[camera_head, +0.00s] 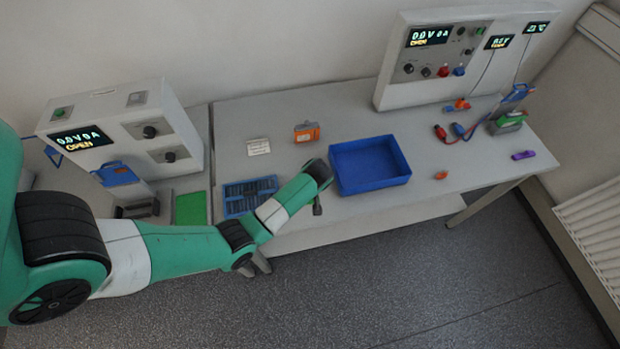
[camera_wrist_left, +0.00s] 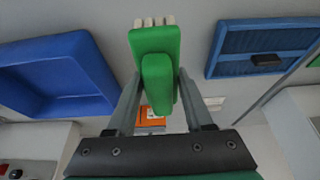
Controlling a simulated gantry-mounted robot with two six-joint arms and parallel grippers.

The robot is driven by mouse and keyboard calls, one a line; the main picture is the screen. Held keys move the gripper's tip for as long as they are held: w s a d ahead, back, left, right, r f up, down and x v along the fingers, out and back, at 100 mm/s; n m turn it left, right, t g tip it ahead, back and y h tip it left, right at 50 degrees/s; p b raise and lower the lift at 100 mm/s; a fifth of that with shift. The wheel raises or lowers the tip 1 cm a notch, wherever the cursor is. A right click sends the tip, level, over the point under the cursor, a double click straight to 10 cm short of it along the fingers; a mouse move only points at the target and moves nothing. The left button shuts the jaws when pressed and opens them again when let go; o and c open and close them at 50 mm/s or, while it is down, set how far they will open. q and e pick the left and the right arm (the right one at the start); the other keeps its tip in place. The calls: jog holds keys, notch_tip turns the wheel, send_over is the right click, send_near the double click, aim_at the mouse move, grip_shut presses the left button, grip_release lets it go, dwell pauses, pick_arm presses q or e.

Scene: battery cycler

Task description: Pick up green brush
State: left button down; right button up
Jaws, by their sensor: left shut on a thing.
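The green brush (camera_wrist_left: 155,50) shows in the left wrist view between the two grey fingers, its pale bristles (camera_wrist_left: 154,20) at the top of the picture. My left gripper (camera_wrist_left: 160,95) is shut on the brush's green body. In the head view my left gripper (camera_head: 317,203) is at the table's front edge, just left of the blue bin, and a small dark green end hangs below the wrist. The brush is hard to make out there. My right gripper is not in view.
The blue bin (camera_head: 345,185) looks empty. A blue slotted tray (camera_head: 232,208), an orange box (camera_head: 306,133) and a white card (camera_head: 258,147) lie nearby. Two cycler units (camera_head: 185,115) (camera_head: 385,95) stand behind. A purple item (camera_head: 523,155) lies at right.

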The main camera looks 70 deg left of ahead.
pick_arm(q)
jog(key=s+d+r+p, duration=0.2)
jog(key=s+d+r, duration=0.2)
jog(key=d, duration=0.5)
jog(key=shift+s+r, duration=0.3)
jog(key=shift+r, duration=0.45)
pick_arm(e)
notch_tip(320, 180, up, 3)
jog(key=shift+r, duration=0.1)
